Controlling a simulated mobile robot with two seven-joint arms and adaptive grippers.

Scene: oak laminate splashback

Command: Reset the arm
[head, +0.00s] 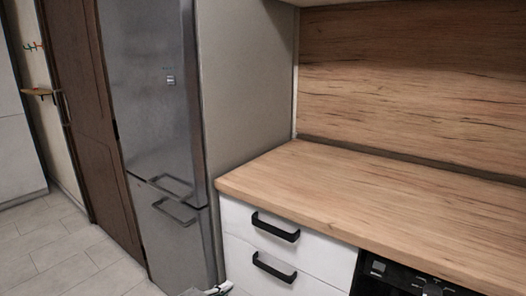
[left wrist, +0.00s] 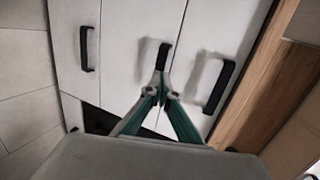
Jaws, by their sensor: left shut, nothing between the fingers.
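My left gripper (left wrist: 161,78) is shut and empty in the left wrist view, its green-sided fingers meeting at the tips. The fingertips appear just below the middle black handle (left wrist: 163,56) on the white fronts; I cannot tell whether they touch it. In the head view only a small piece of the left gripper (head: 221,288) shows at the bottom edge, in front of the white drawers. My right gripper is in neither view.
White drawers with black handles (head: 275,227) sit under a bare wooden countertop (head: 380,195). A steel fridge (head: 155,95) stands to the left, beside a brown door (head: 95,110). A black appliance panel (head: 395,278) is at lower right. Tiled floor (head: 60,255) at left is clear.

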